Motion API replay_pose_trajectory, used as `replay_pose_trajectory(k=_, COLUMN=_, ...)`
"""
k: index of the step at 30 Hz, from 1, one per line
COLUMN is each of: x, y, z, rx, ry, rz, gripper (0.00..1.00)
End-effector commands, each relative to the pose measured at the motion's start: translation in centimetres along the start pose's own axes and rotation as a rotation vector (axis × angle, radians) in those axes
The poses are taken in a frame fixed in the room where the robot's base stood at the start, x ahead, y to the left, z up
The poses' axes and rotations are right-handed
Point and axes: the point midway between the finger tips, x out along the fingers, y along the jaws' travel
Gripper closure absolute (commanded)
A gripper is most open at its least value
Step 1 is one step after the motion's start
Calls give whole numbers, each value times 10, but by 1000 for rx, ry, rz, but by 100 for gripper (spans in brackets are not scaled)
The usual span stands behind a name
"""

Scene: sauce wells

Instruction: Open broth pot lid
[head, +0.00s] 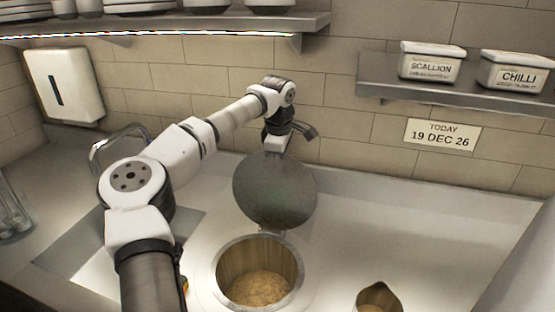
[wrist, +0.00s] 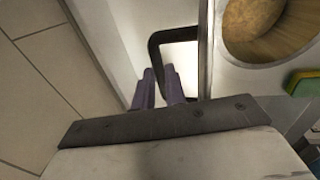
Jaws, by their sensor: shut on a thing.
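The broth pot (head: 228,262) is a round well sunk in the counter, with tan contents visible inside. Its dark grey round lid (head: 273,190) stands raised, hinged at the back rim, so the pot's mouth is uncovered. The black lid handle (wrist: 154,50) shows in the wrist view between the purple fingers of my gripper (wrist: 159,84), which is shut on it. In the head view my gripper is behind the top of the lid and its fingers are mostly hidden. Part of the well's mouth (wrist: 234,52) also shows in the wrist view.
A shelf with a scallion tub (head: 430,62) and a chilli tub (head: 517,70) hangs at right. A green-and-yellow sponge (wrist: 304,82) lies near the well. The right counter (head: 430,225) is clear.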

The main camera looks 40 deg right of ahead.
Motion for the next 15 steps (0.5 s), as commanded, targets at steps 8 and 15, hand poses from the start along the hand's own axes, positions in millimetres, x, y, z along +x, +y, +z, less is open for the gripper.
replay_pose_trajectory(k=8, x=22, y=13, z=2, rx=2, ry=-1, rz=-81, gripper=100)
replay_pose_trajectory(k=15, x=26, y=17, z=1, rx=2, ry=0, rz=-109, gripper=100)
